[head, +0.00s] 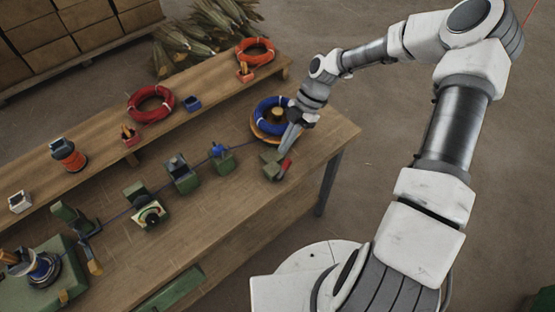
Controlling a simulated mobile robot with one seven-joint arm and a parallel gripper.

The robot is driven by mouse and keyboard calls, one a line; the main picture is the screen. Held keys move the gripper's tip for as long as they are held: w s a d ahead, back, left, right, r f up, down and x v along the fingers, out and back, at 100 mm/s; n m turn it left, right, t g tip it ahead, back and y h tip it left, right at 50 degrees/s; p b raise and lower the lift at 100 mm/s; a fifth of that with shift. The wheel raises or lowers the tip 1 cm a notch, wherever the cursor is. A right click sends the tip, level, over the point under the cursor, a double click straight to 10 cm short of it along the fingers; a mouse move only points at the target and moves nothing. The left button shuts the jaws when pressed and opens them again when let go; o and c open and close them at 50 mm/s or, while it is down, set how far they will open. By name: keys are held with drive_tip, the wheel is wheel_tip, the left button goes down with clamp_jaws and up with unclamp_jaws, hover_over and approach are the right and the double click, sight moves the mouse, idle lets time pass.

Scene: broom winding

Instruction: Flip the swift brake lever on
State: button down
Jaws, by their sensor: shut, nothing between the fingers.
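The swift (257,133) is a round wooden holder at the right end of the bench, with a blue coil (264,108) on it. A small green block (269,158) with a red-handled lever (286,167) stands just in front of it. I take this to be the brake lever; its exact setting is too small to tell. My gripper (284,148) is shut and empty, pointing down just above the block and lever. I cannot tell whether it touches them. My gripper and wrist hide part of the coil's right side.
A line of green devices (182,178) runs along the wooden bench (225,215) to a green winding machine (50,285) at the left. The bench's right corner is bare.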

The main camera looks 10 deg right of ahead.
drive_tip(key=v, duration=0.3)
drive_tip(key=shift+w+d, duration=0.25)
drive_tip(key=shift+d, duration=0.2)
drive_tip(key=s+d+r+m+t+h, duration=0.2)
drive_tip(key=s+r+m+t, duration=0.2)
drive_tip(key=s+r+m, duration=0.6)
drive_tip(key=s+d+r+m+t+h, duration=0.1)
drive_tip(key=s+r+m+t+h, duration=0.2)
drive_tip(key=s+r+m, duration=0.8)
wheel_tip(320, 180, up, 7)
drive_tip(key=m+t, duration=0.2)
drive_tip(key=m, duration=0.1)
drive_tip(key=shift+d+f+m, duration=0.15)
drive_tip(key=shift+d+m, duration=0.25)
drive_tip(key=shift+a, duration=0.15)
